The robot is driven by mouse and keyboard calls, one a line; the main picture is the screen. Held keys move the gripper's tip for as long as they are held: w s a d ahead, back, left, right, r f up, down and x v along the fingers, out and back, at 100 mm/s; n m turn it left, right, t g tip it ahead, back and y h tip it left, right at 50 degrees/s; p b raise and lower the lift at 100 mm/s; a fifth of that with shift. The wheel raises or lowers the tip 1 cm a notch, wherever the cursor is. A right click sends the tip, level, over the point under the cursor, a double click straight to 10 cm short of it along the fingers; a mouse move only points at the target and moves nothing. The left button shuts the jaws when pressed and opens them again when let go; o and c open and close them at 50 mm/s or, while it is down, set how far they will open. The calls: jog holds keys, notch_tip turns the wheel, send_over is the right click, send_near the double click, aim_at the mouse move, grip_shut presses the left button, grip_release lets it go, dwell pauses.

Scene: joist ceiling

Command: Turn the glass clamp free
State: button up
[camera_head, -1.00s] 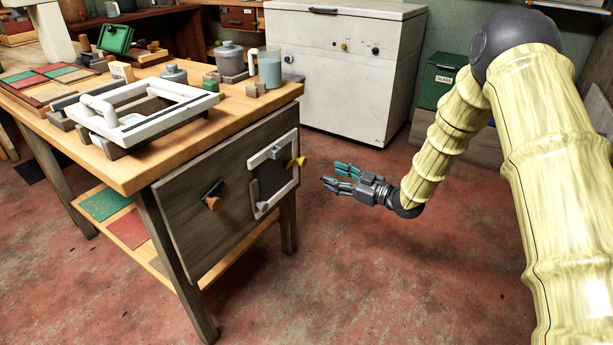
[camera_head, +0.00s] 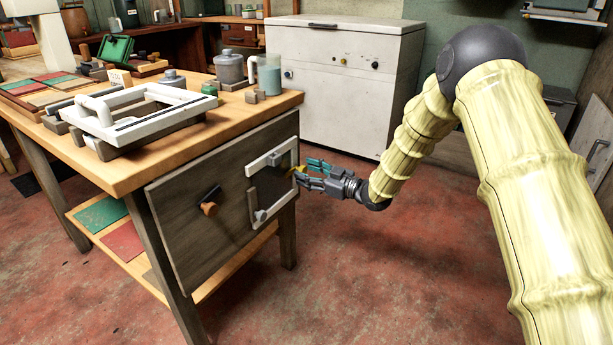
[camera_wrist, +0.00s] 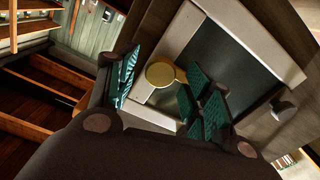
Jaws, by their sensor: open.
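A yellow knob-like clamp (camera_head: 296,170) sits at the right edge of a white frame (camera_head: 268,157) around a dark pane. The frame is on the wooden panel (camera_head: 180,225) at the bench's side. In the head view the fingers partly cover the clamp.
A wooden knob with a dark handle (camera_head: 209,205) sticks out of the panel left of the frame. A grey knob (camera_wrist: 283,107) stands on the frame's lower part. The benchtop (camera_head: 180,150) carries a white frame fixture and jars. The floor (camera_head: 390,270) on the right is clear.

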jog(key=shift+w+a, duration=0.3)
jog(key=shift+a, duration=0.05)
jog(key=c, duration=1)
